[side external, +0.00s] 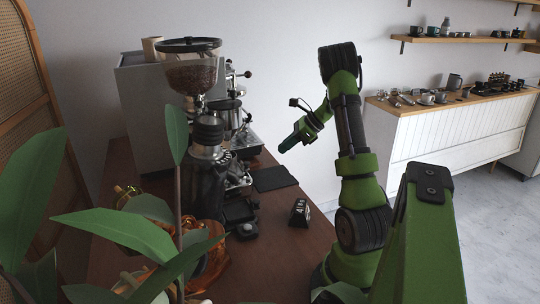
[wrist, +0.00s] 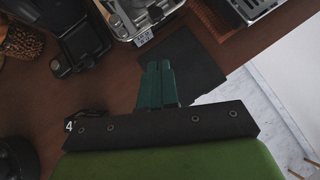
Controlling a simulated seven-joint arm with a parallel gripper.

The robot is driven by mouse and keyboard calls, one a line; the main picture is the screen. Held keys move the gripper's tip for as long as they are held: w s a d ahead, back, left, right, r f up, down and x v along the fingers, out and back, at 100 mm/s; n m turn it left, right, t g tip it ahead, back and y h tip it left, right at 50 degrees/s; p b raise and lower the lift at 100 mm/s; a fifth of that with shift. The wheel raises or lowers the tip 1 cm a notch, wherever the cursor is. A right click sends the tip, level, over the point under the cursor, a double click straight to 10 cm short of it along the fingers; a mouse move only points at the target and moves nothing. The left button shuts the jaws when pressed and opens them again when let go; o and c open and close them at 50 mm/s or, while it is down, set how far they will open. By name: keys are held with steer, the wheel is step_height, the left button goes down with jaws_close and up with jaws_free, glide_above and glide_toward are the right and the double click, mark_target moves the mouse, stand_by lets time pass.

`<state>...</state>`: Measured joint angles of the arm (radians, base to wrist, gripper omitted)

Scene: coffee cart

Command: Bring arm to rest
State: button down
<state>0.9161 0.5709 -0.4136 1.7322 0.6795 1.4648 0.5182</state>
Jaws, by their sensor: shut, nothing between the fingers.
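My gripper (side external: 289,143) hangs above the right edge of the wooden counter (side external: 278,240) in the side external view, its dark green fingers pointing down and left. The fingers are shut with nothing between them. In the wrist view the closed fingers (wrist: 157,82) show over a dark flat mat (wrist: 196,62). My gripper is apart from everything on the counter. My arm stands bent upright to the right of the counter.
A coffee grinder with a bean hopper (side external: 189,72) and an espresso machine (side external: 240,135) stand on the counter. A small black number block (side external: 300,212) sits near its right edge. Leafy plants (side external: 120,235) fill the left foreground. A white sideboard (side external: 455,140) holding cups stands behind.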

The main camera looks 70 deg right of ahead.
steer(key=s+a+r+n, duration=0.1)
steer(key=a+r+n, duration=0.3)
steer(key=a+n, duration=0.5)
steer(key=s+a+r+n+g, duration=0.1)
steer(key=a+r+n, duration=0.3)
steer(key=a+n, duration=0.5)
steer(key=s+a+r+n+h, duration=0.1)
steer(key=a+r+n, duration=0.3)
steer(key=a+n, duration=0.6)
steer(key=s+a, duration=0.1)
steer(key=a, duration=1.1)
steer(key=shift+s+r, duration=0.2)
steer(key=shift+r, duration=0.1)
